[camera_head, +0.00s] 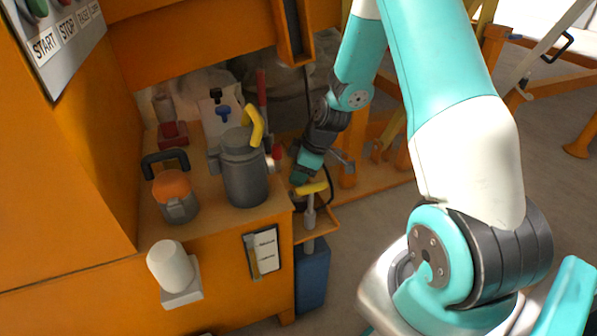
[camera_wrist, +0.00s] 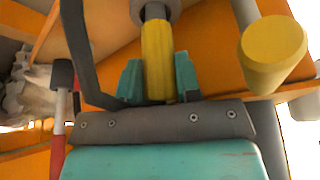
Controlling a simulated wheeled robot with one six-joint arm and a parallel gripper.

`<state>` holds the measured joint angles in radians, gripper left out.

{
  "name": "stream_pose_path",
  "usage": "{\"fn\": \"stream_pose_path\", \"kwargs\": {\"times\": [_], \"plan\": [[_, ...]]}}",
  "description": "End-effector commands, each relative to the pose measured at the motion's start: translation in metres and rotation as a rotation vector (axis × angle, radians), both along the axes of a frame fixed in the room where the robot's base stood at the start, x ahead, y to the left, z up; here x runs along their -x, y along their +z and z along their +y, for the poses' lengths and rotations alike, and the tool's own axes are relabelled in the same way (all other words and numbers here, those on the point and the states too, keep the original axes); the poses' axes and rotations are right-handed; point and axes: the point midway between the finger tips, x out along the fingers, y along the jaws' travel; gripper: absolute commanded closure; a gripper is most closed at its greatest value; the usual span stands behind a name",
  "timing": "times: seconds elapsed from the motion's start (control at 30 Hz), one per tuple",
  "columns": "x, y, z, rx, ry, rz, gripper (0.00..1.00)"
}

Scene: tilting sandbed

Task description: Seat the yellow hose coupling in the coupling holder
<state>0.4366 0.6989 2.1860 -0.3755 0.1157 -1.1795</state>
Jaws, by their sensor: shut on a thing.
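In the wrist view my gripper (camera_wrist: 158,88) is shut on a yellow cylinder with a grey collar, which I take to be the yellow hose coupling (camera_wrist: 157,55). Its teal fingers stand on either side of the yellow part. In the head view my gripper (camera_head: 304,170) is low beside the right edge of the orange bench, just above a yellow T-handle (camera_head: 313,188). The held coupling cannot be made out there. I cannot identify the coupling holder for certain in either view.
On the bench (camera_head: 222,222) stand a grey pot (camera_head: 244,178) with a yellow bent handle, an orange-topped jar (camera_head: 175,193) and a red-based fitting (camera_head: 170,132). A thick yellow cylinder (camera_wrist: 272,55) is close to the right of my gripper. A blue container (camera_head: 312,275) stands below.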

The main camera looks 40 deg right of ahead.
Motion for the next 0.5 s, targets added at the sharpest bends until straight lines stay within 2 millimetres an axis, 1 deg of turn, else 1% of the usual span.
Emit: {"fn": "stream_pose_path", "kwargs": {"times": [0.47, 0.5], "plan": [[0.0, -0.013, 0.0, 0.0, 0.0, 0.0, 0.98], [0.0, -0.012, 0.0, 0.0, 0.0, 0.0, 0.62]]}}
